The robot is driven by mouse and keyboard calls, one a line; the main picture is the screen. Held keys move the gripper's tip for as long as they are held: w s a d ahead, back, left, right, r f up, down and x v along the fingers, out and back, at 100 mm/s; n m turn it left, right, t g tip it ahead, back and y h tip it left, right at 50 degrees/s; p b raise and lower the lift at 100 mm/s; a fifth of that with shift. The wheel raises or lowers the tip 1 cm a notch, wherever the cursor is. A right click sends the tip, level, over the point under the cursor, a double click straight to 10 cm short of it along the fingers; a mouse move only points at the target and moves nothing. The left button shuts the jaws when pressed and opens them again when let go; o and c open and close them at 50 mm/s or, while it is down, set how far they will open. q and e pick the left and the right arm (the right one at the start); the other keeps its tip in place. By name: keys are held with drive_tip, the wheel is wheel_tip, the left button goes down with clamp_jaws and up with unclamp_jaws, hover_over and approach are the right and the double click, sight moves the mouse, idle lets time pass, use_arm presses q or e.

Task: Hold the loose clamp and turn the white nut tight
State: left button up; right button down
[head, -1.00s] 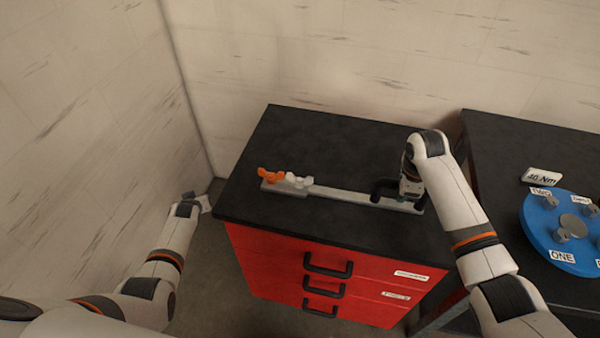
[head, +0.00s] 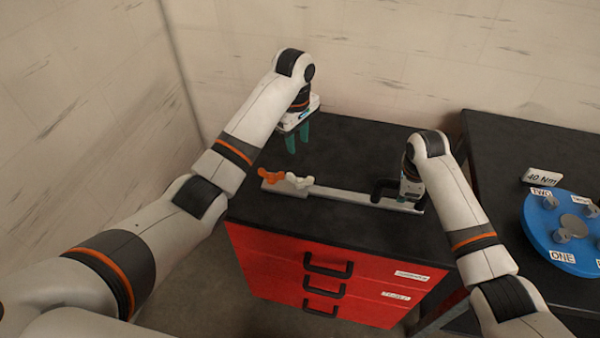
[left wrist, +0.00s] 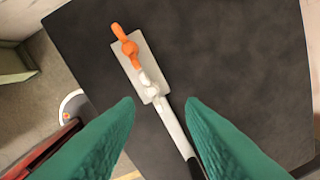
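My left gripper (head: 297,146) points down, above and behind the nuts. Its green fingers are apart and empty. My right gripper (head: 408,197) is down at the bar's right end by a black handle (head: 382,187); its fingertips are mostly hidden.
The black cabinet top (head: 345,148) is clear behind the bar. A second black table at right holds a blue disc (head: 545,236) with grey knobs and labels, and a "40 Nm" block (head: 542,176). A wall stands close behind.

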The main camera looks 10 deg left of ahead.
sight(300, 179)
use_arm(q)
drive_tip(key=shift+g, duration=0.3)
drive_tip(key=f, duration=0.7)
drive_tip(key=s+d+f, duration=0.1)
drive_tip(key=f, duration=0.3)
drive_tip(key=shift+s+f, duration=0.1)
drive_tip(key=shift+f, duration=0.05)
drive_tip(key=shift+c, duration=0.2)
